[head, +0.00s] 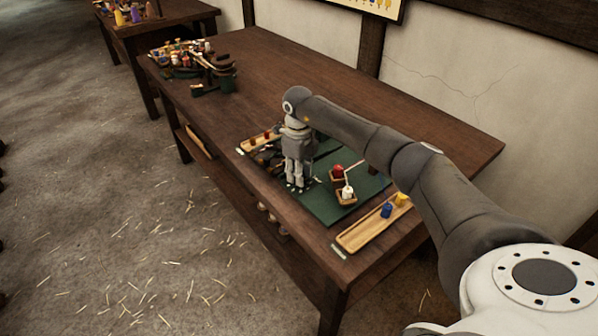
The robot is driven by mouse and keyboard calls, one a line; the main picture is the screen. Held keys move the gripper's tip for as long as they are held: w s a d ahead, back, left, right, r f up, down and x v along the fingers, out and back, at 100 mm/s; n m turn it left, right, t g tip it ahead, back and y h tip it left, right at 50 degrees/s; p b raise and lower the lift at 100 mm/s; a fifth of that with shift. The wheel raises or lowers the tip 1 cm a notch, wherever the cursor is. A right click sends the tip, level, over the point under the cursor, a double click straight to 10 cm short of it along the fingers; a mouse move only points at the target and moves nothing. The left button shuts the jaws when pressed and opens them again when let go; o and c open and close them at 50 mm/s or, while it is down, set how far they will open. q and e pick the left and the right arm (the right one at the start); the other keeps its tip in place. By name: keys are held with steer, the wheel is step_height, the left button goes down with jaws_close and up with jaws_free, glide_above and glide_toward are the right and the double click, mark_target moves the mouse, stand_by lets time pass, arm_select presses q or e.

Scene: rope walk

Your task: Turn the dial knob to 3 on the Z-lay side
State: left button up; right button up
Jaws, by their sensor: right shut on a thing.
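My right gripper (298,186) reaches down from above over the green board (325,208) on the long wooden table. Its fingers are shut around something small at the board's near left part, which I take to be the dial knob. The gripper hides the knob, so its pointer and setting cannot be read. Small white marks show on the green around the fingertips, too small to read. Which side is the Z-lay side cannot be told. My left gripper is not in view.
Small wooden boxes (346,198) with a red and a white piece stand right of the gripper. A tray (358,236) with blue and yellow spools lies at the right, another tray (262,143) at the left. Cluttered gear (190,62) stands farther back. Bare tabletop (270,75) lies between.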

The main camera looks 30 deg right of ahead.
steer(key=m+p, duration=0.1)
steer(key=m, duration=0.5)
steer(key=shift+r, duration=0.15)
steer(key=m+p, duration=0.1)
steer(key=m, duration=0.4)
steer(key=shift+p, duration=0.35)
steer(key=m+p, duration=0.2)
steer(key=m, duration=0.4)
steer(key=m+p, duration=0.2)
steer(key=m, duration=0.3)
steer(key=shift+w+m+p, duration=0.1)
steer(key=shift+m+p, duration=0.2)
steer(key=shift+p, duration=0.05)
steer(key=o, duration=1)
steer(key=shift+o, duration=0.2)
